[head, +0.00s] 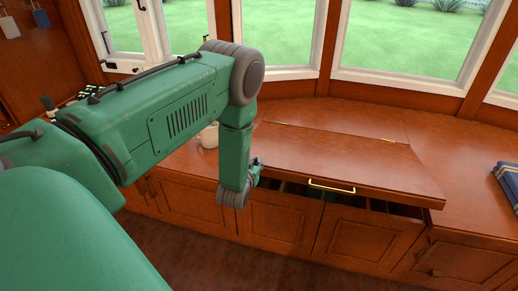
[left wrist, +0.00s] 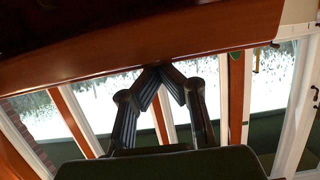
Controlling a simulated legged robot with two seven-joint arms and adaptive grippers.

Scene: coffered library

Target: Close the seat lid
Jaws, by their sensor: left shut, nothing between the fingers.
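The seat lid (head: 340,158) is a reddish-brown wooden panel with a brass handle (head: 331,186) near its front edge. It is partly open: its front edge stands a little above the bench front, with a dark gap below. My left gripper (head: 257,172) is at the lid's left front corner; its fingers are small and partly hidden by my wrist. In the left wrist view my left gripper (left wrist: 165,68) is shut and empty. Its fingertips meet at the edge of a wooden panel (left wrist: 140,50), probably the lid; I cannot tell whether they touch.
The wooden window bench (head: 455,225) runs along the windows, with cupboard doors below. A white mug (head: 209,137) stands on it behind my left arm. Blue folded cloth or books (head: 508,182) lie at the right. Dark contents show in the gap under the lid.

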